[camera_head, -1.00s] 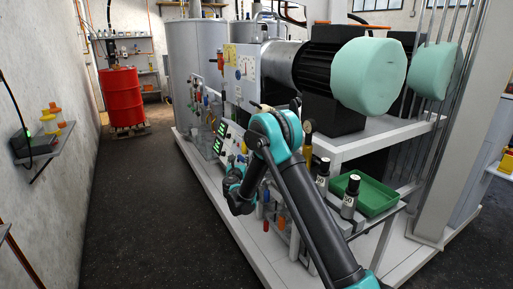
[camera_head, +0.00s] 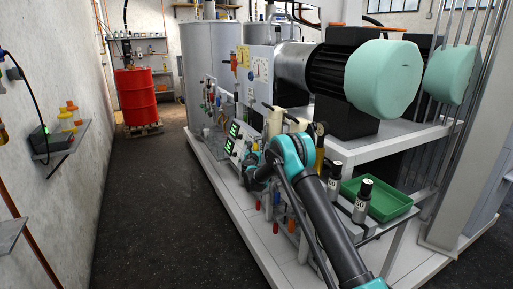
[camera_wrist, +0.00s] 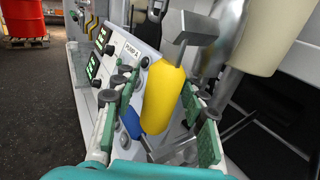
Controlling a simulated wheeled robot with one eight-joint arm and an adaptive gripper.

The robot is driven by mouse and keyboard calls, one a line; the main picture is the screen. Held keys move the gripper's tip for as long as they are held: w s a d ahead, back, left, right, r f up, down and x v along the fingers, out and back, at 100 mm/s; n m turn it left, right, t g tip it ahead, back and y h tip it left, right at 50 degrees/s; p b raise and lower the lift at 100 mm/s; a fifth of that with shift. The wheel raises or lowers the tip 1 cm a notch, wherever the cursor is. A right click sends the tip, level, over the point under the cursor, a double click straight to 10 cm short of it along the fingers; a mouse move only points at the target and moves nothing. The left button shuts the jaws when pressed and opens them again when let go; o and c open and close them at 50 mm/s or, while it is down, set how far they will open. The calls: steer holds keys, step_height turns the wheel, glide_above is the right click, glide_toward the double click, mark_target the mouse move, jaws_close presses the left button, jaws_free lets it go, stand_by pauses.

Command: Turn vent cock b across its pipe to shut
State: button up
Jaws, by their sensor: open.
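My gripper (camera_wrist: 158,90) is open, with its green-padded fingers on the left and right in the wrist view. A yellow handle (camera_wrist: 165,100) hangs between the fingers in that picture, beneath a grey metal piece (camera_wrist: 190,30). I cannot tell whether it is touched or lies deeper than the fingertips. A blue handle (camera_wrist: 131,122) shows lower, beside the left finger. In the head view my arm hides the fingertips. Red (camera_head: 276,227) and orange (camera_head: 291,226) handles hang below my arm. No label marks which one is vent cock b.
A panel labelled PUMP A (camera_wrist: 118,50) with green displays stands close to the left finger. A green tray (camera_head: 380,200) and dark bottles (camera_head: 362,200) are right of my arm. A red drum (camera_head: 136,97) stands far left. The dark floor aisle (camera_head: 150,210) is clear.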

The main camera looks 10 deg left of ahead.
steer(key=shift+w, duration=0.75)
steer(key=shift+c, duration=0.4)
jaws_close()
